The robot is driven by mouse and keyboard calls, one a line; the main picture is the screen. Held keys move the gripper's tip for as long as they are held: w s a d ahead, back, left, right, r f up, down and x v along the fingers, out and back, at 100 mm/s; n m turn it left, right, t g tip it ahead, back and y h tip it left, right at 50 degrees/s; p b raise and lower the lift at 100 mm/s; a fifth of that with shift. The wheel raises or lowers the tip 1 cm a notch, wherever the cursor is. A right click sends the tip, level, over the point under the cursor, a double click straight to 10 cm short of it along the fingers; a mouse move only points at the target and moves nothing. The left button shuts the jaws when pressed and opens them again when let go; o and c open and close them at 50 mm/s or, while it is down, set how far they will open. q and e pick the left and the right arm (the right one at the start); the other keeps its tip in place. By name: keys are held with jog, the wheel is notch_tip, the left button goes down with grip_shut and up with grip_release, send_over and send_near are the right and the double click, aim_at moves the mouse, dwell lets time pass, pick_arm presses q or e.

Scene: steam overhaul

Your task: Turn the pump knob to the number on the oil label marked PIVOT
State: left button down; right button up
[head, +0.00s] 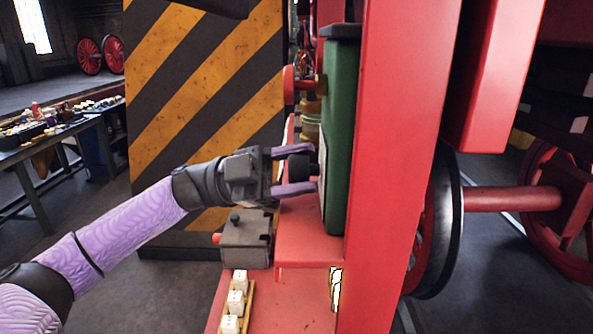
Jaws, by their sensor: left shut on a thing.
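My left gripper (312,168) reaches in from the left, its two purple fingers one above the other. It is shut on a dark round knob (299,166), which I take for the pump knob. The knob sits on the near-left face of a green box (341,130), seen almost edge-on, so its dial and numbers cannot be read. No label reading PIVOT can be made out. My right gripper is not in view.
A red upright (400,150) stands close on the right of the green box. Below the gripper are a grey box (246,242) and small white blocks (236,303) on a red ledge. A striped panel (205,100) stands behind. A cluttered table (50,150) is far left.

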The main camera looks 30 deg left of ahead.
pick_arm(q)
jog(key=shift+m, duration=0.7)
jog(key=shift+c, duration=0.7)
grip_release()
jog(key=b+v, duration=0.4)
jog(key=v, duration=0.6)
